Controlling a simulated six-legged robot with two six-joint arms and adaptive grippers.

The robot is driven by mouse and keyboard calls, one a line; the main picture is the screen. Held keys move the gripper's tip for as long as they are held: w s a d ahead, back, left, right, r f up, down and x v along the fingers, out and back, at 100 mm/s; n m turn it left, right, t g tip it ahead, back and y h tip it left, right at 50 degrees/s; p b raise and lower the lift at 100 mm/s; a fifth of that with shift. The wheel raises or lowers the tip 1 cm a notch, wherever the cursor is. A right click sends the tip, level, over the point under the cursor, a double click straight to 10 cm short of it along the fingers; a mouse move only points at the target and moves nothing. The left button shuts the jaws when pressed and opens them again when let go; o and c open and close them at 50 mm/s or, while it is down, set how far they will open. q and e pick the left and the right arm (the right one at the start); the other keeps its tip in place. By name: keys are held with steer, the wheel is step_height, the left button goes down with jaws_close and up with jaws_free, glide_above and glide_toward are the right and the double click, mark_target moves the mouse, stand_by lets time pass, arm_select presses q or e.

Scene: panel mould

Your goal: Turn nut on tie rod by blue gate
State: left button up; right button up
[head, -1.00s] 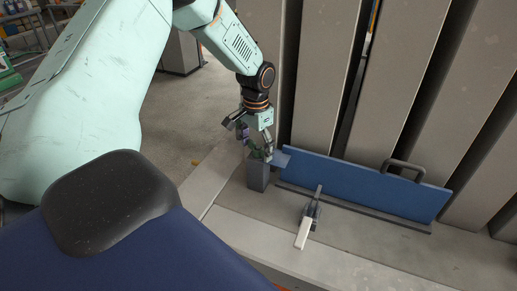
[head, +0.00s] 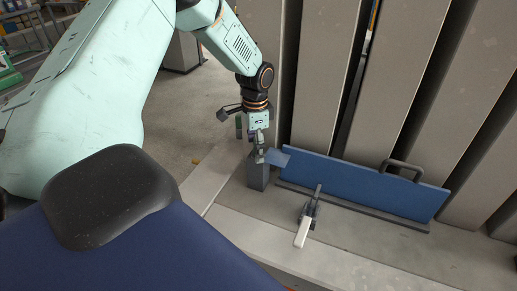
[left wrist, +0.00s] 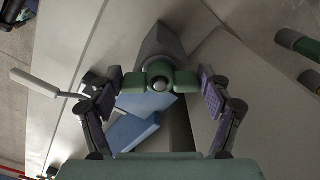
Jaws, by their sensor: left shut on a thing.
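The green winged nut (left wrist: 183,80) sits in the middle of the left wrist view, around the round metal end of the tie rod (left wrist: 160,84). My left gripper (left wrist: 160,88) has a finger on each side of the nut, shut on its wings. In the head view my left gripper (head: 260,154) is above the dark grey block (head: 257,176), and it hides the nut. The blue gate (head: 360,184) stands upright just right of the block; part of its blue also shows in the left wrist view (left wrist: 131,131). My right gripper is not in view.
A clamp with a white handle (head: 302,234) stands in front of the gate. Tall grey panels (head: 313,80) rise behind it. The pale ledge in front is mostly clear.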

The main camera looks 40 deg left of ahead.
arm_select(q)
steer(key=shift+a+m, duration=0.1)
steer(key=shift+m, duration=1.6)
steer(key=shift+w+m, duration=0.15)
steer(key=shift+m, duration=1.65)
steer(key=shift+w+m, duration=0.15)
steer(key=shift+m, duration=1.55)
steer(key=o, duration=1.1)
